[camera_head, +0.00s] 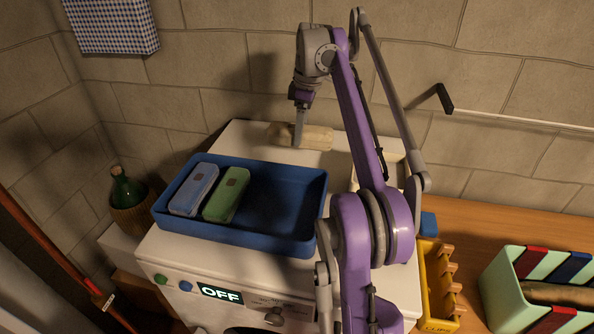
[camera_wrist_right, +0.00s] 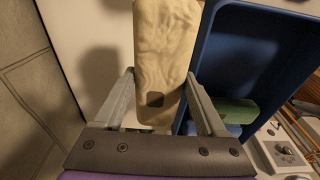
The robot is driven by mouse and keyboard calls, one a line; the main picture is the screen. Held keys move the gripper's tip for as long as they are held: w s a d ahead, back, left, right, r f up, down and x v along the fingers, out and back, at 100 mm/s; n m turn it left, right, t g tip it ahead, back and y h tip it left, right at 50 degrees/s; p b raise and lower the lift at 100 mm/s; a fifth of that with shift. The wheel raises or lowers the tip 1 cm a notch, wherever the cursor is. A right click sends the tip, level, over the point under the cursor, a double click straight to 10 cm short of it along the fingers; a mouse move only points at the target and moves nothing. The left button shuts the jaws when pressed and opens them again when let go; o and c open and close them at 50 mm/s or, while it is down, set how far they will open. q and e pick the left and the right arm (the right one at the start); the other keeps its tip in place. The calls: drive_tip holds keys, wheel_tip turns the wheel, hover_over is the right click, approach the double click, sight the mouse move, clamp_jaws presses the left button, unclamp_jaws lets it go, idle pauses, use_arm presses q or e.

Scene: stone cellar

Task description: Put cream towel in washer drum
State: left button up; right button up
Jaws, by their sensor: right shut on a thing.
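The cream towel (camera_head: 318,138) is a long folded bundle at the back of the white washer's top (camera_head: 165,246), behind the blue tray. My right gripper (camera_head: 298,138) reaches down to it from above and is shut on it. In the right wrist view, the towel (camera_wrist_right: 166,50) sits between the two fingers of my right gripper (camera_wrist_right: 160,82). I cannot tell whether it still touches the washer top. The washer's display (camera_head: 220,293) reads OFF. Only a dark curved edge of its front shows at the bottom; the drum is hidden. My left gripper is out of view.
The blue tray (camera_head: 285,205) holds a blue folded towel (camera_head: 194,190) and a green one (camera_head: 227,194). To the right, a yellow rack (camera_head: 432,285) and a mint crate (camera_head: 500,290) stand by the wooden counter (camera_head: 500,232). A green bottle (camera_head: 126,187) stands left.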

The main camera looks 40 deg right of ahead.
sight(303, 144)
drive_tip(key=f, duration=0.3)
drive_tip(key=shift+s+a+f+b, duration=0.15)
drive_tip(key=shift+s+f+b, duration=0.2)
drive_tip(key=shift+f, duration=0.05)
drive_tip(key=shift+s+f, duration=0.15)
drive_tip(key=shift+f, duration=0.1)
drive_tip(key=f, duration=0.4)
drive_tip(key=shift+w+b, duration=0.35)
drive_tip(key=shift+w, duration=0.05)
drive_tip(key=shift+s, duration=0.1)
drive_tip(key=shift+s+r, duration=0.1)
drive_tip(key=shift+s, duration=0.05)
drive_tip(key=o, duration=1.1)
drive_tip(key=shift+w+f, duration=0.2)
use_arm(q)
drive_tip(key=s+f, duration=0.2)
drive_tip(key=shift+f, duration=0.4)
use_arm(e)
drive_tip(key=shift+o, duration=0.2)
drive_tip(key=shift+s, duration=0.1)
